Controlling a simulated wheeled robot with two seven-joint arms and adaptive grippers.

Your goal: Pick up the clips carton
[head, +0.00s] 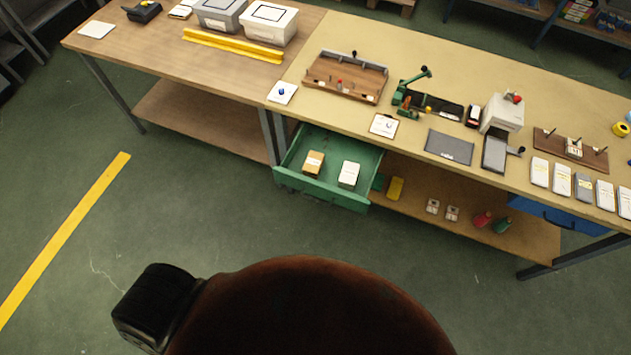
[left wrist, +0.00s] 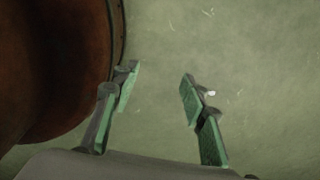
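An open green drawer (head: 322,194) sticks out from under the workbench in the head view. It holds an orange-brown carton (head: 314,163) on the left and a white carton (head: 349,174) on the right, apart from each other. Their labels are too small to read, so I cannot tell which is the clips carton. In the left wrist view my left gripper (left wrist: 160,76) is open and empty, its green-padded fingers apart over bare floor. It does not show in the head view. My right gripper is in neither view.
The benchtop (head: 400,65) carries a wooden fixture (head: 346,77), a green hand press (head: 411,92) and several packs at the right. A lower shelf (head: 405,208) holds a yellow item (head: 395,188) and thread cones (head: 482,220). Green floor lies open before the bench.

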